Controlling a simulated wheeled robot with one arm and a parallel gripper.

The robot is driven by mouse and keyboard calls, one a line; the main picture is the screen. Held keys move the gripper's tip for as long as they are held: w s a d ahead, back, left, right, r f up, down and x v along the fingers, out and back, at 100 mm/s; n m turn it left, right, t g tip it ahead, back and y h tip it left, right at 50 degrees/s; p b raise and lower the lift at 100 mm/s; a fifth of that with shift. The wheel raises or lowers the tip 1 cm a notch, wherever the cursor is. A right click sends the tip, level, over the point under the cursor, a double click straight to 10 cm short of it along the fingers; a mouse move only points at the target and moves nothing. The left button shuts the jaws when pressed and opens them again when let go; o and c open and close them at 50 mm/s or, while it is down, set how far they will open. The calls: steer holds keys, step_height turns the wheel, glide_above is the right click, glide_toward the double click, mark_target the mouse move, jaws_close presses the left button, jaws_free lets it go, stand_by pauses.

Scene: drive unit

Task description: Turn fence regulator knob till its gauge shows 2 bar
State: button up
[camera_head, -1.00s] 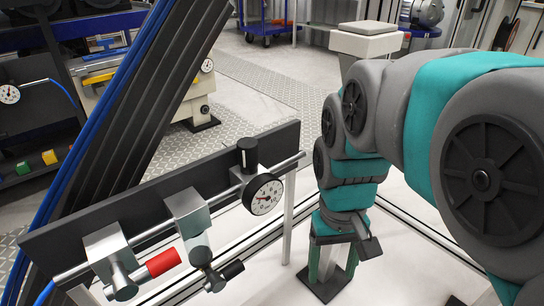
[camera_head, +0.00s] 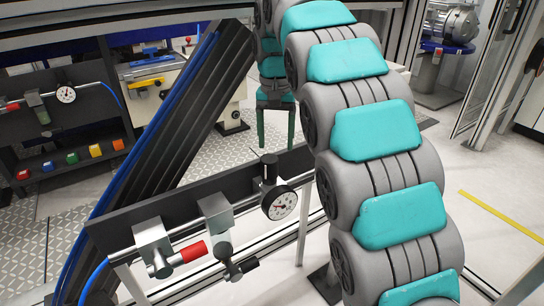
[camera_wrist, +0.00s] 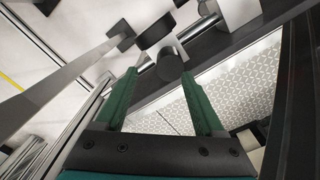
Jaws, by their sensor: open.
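The fence regulator's black knob (camera_head: 268,168) stands upright on the rail at the right end of the dark panel. Its round white gauge (camera_head: 279,203) faces the head camera; the reading is too small to tell. My gripper (camera_head: 276,146) points down with its green fingers spread, just above and behind the knob in the head view. In the wrist view, the knob (camera_wrist: 169,64) lies just beyond and between the fingertips (camera_wrist: 159,74), nearer the right one. I see no contact. The gauge (camera_wrist: 155,31) shows only its dark edge there.
On the same rail are a red-handled valve (camera_head: 191,252) and a black-handled lever (camera_head: 242,267). Dark slanted bars with a blue hose (camera_head: 150,145) rise at left. Behind are another gauge (camera_head: 66,94) and several coloured blocks (camera_head: 72,158). Free space lies above the knob.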

mark_target(269, 158)
steer(key=shift+w+a+r, duration=0.3)
steer(key=shift+w+a, duration=0.2)
steer(key=shift+a, duration=0.35)
steer(key=shift+f+p, duration=0.3)
steer(key=shift+f, duration=3.6)
steer(key=shift+c, duration=0.4)
steer(key=c, duration=1)
steer(key=shift+n+b, duration=0.4)
steer(key=shift+n, duration=1.2)
steer(key=o, duration=1.1)
